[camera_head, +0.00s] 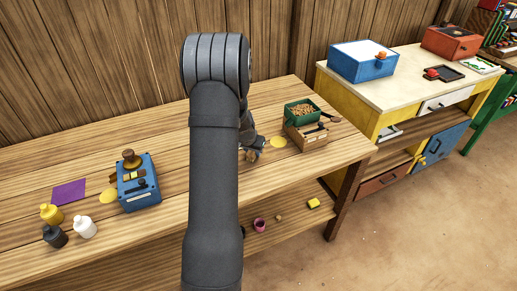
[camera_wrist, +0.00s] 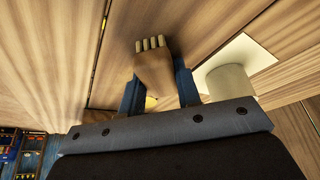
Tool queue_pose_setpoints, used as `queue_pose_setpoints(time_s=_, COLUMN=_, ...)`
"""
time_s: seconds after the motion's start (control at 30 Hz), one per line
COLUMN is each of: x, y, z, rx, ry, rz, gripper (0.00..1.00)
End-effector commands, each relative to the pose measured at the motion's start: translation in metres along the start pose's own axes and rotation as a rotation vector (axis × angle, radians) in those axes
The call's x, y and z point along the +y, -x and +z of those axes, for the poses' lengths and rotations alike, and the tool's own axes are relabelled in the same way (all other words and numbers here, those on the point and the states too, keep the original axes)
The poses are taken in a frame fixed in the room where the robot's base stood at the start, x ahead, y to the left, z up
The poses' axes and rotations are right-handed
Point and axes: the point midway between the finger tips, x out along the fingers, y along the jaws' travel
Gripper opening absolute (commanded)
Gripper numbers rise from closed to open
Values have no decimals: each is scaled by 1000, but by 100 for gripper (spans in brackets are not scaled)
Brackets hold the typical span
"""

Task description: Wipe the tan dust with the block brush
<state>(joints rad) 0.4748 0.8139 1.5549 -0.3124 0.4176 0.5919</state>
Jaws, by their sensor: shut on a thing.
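My gripper (camera_head: 256,146) is low over the wooden bench, right of my arm, which hides part of it in the head view. In the wrist view its two blue fingers (camera_wrist: 158,82) are shut on a brown wooden piece with pale tufts at its end, which looks like the block brush (camera_wrist: 154,64). In the head view the brush is mostly hidden. A round yellow-tan patch (camera_head: 279,142) lies on the bench just right of the gripper. Another yellow-tan patch (camera_head: 108,196) lies beside the blue box at left. I cannot tell which is the dust.
A green bin with brown bits (camera_head: 300,107) and a wooden box (camera_head: 306,138) stand close right. The blue box (camera_head: 140,197), a purple sheet (camera_head: 69,191) and small bottles (camera_head: 84,227) are at left. A cream cylinder (camera_wrist: 229,82) stands near the right finger in the wrist view.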

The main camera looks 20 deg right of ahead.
Motion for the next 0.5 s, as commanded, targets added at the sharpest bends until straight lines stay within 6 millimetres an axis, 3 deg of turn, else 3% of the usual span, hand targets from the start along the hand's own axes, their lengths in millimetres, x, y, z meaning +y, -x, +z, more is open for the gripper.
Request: queue_pose_setpoints(time_s=0.5, x=33, y=-14, z=-31, rx=-1, ry=-3, rz=0, gripper=9)
